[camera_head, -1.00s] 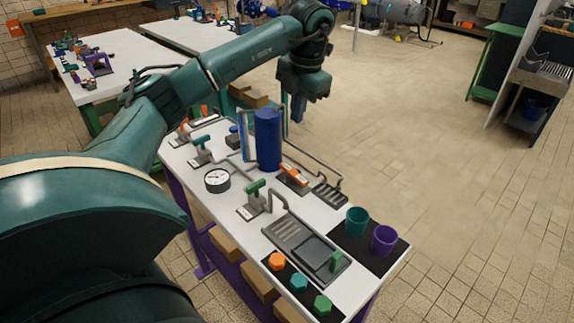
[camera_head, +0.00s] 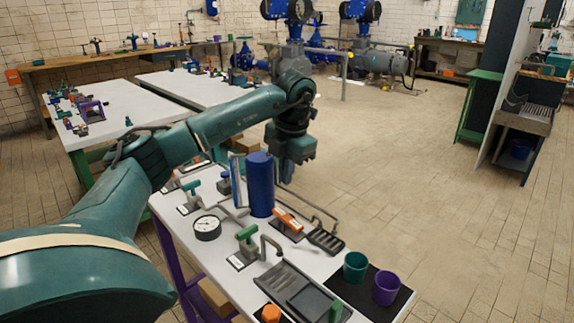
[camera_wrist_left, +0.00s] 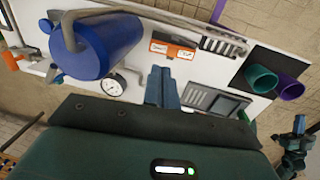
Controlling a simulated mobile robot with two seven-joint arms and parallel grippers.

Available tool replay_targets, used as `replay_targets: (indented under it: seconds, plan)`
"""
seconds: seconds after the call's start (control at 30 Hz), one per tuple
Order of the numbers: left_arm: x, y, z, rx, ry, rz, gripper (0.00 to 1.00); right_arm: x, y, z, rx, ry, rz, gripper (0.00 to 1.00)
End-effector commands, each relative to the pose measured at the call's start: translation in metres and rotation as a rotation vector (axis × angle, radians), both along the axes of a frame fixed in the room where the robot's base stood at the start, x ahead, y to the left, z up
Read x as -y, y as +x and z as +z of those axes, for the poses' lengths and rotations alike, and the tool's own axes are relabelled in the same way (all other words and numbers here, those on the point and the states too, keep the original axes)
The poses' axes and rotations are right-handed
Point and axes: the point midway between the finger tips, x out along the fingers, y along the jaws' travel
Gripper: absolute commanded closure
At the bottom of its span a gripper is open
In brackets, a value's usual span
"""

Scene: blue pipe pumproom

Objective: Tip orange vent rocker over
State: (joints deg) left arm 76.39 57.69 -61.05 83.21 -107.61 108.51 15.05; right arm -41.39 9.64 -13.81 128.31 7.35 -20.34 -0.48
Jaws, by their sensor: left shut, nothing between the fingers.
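The orange vent rocker (camera_head: 288,220) sits on a dark base on the white table, right of the blue cylinder. In the left wrist view the rocker (camera_wrist_left: 173,50) shows orange with two pale labels, beyond my fingertips. Which way it is tipped is hard to tell. My left gripper (camera_head: 286,180) hangs above the table's far side, partly behind the blue cylinder in the head view. Its blue fingers (camera_wrist_left: 163,72) are shut and empty in the wrist view, apart from the rocker. A small teal and blue shape, apparently my right gripper (camera_wrist_left: 298,125), shows at the wrist view's right edge.
The blue cylinder (camera_head: 261,184), a bent grey pipe (camera_head: 271,243), a gauge (camera_head: 207,228) and a green-handled valve (camera_head: 247,234) stand close by. A teal cup (camera_head: 355,267) and a purple cup (camera_head: 387,288) stand on a black mat. Open floor lies to the right.

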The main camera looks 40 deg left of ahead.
Motion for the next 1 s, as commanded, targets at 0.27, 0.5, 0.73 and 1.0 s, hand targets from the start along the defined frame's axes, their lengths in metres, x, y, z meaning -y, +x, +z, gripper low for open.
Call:
replay_targets:
  seconds: [0.27,0.5,0.73,1.0]
  plan:
    - [-0.008,0.000,-0.059,-0.003,0.000,0.000,1.00,0.003,-0.003,0.003,0.013,0.001,-0.008,1.00]
    - [-0.012,0.001,-0.085,0.001,0.000,0.000,1.00,0.004,-0.002,0.003,0.019,0.000,-0.011,1.00]
    - [-0.013,0.001,-0.089,0.001,0.000,0.000,1.00,0.005,-0.002,0.003,0.020,-0.001,-0.011,1.00]
    - [-0.014,0.001,-0.093,-0.002,0.000,0.000,1.00,0.004,-0.003,0.003,0.018,-0.001,-0.010,1.00]
